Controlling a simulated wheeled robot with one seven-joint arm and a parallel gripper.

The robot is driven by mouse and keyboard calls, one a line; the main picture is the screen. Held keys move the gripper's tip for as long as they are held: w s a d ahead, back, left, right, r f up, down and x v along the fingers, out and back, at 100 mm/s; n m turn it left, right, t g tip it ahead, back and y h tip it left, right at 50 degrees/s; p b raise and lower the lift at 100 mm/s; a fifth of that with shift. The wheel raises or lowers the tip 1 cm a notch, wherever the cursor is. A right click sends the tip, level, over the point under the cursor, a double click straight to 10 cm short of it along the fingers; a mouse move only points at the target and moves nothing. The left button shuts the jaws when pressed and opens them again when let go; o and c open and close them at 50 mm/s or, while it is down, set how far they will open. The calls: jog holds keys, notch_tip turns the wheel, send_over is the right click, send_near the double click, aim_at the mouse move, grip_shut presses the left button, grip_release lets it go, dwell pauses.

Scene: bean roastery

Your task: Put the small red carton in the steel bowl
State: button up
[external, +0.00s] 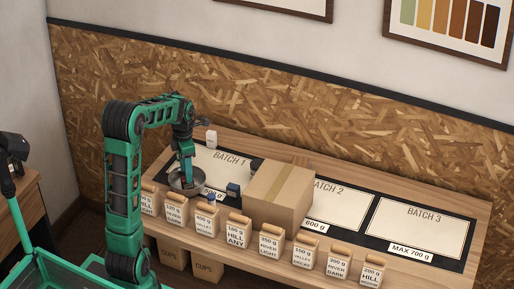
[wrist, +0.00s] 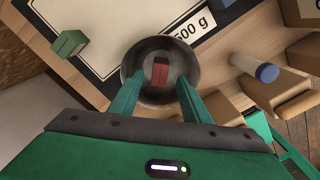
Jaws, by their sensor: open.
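The steel bowl (wrist: 181,59) stands on the shelf at the edge of the first batch mat; it also shows in the external view (external: 201,188). The small red carton (wrist: 160,72) lies inside the bowl, seen between my fingers in the wrist view. My gripper (wrist: 157,88) is open, its two green fingers reaching over the near rim of the bowl, one on each side of the carton and apart from it. In the external view my gripper (external: 187,180) points down into the bowl and hides the carton.
A large cardboard box (external: 279,193) stands right of the bowl. A row of labelled bags (external: 238,229) lines the front edge. A small green box (wrist: 69,43) and a blue-capped cylinder (wrist: 254,68) sit near the bowl.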

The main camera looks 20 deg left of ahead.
notch_tip(320, 180, up, 5)
jog(key=shift+f, duration=0.1)
dwell(0.5)
jog(key=shift+d+m, duration=0.3)
jog(key=shift+d, duration=0.05)
jog(key=s+d+r+m+t+h, duration=0.15)
jog(key=s+d+m, duration=0.25)
jog(key=d+m, duration=0.4)
jog(key=s+d+r+m+t+h, duration=0.15)
jog(key=s+d+m, duration=0.25)
jog(key=d+m, duration=0.45)
jog(key=s+d+r+m+h, duration=0.15)
jog(key=s+d+m, duration=0.4)
jog(key=d, duration=0.55)
jog(key=s+a+f+m+g+y, duration=0.1)
jog(key=s+a+f+m, duration=0.3)
jog(key=s, duration=0.4)
jog(key=s+a+f+m+g+y, duration=0.2)
jog(key=s+a+f+m+y, duration=0.1)
jog(key=s+a+m, duration=0.3)
jog(key=s+a, duration=0.2)
jog(key=s, duration=0.1)
jog(key=shift+s+f+m+y, duration=0.2)
jog(key=shift+f+m+y, duration=0.15)
jog(key=shift+f+m, duration=0.05)
